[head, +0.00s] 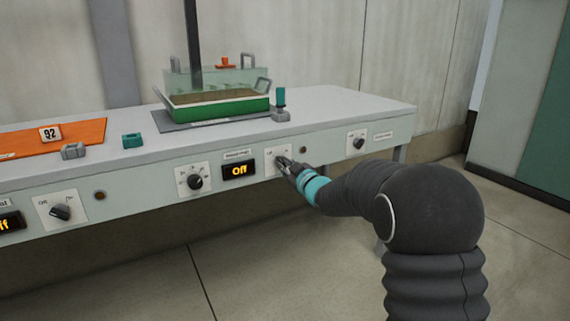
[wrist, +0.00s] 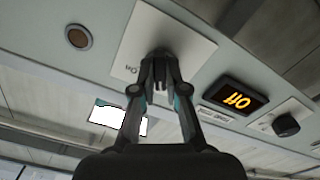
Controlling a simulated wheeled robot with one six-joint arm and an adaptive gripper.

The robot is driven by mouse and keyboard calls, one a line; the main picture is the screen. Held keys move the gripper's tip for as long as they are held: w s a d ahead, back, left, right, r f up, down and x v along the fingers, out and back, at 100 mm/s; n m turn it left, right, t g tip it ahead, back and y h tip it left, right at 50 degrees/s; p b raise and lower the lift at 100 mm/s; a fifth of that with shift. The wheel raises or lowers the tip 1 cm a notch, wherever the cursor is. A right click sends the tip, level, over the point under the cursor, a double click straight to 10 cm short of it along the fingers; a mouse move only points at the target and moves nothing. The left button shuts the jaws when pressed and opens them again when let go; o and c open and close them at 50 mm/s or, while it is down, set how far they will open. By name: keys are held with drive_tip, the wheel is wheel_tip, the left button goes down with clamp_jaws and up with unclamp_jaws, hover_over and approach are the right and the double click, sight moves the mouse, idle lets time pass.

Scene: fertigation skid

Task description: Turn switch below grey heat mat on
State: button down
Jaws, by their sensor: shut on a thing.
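The grey heat mat (head: 172,124) lies on the bench with a green tray (head: 222,110) on it. On the bench front below it is a white switch plate (head: 269,158), which fills the upper middle of the wrist view (wrist: 190,35). My gripper (head: 283,162) is at this plate, its fingers (wrist: 160,75) shut on the switch knob (wrist: 158,53). The fingers hide most of the knob, so its angle is hard to tell.
A dial (head: 194,181) sits left of the display, and another switch (head: 357,142) is further right. A dark round lamp (head: 303,150) is right of the plate. An orange mat (head: 85,135) with its own switch (head: 61,211) is at left. The floor in front is clear.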

drive_tip(key=m+p, duration=0.3)
drive_tip(key=m, duration=0.4)
drive_tip(key=shift+r, duration=0.1)
drive_tip(key=m+p, duration=0.2)
drive_tip(key=m, duration=0.2)
drive_tip(key=shift+m, duration=0.3)
drive_tip(key=shift+m+p, duration=0.8)
drive_tip(key=shift+m, duration=0.9)
drive_tip(key=c, duration=1.2)
unclamp_jaws()
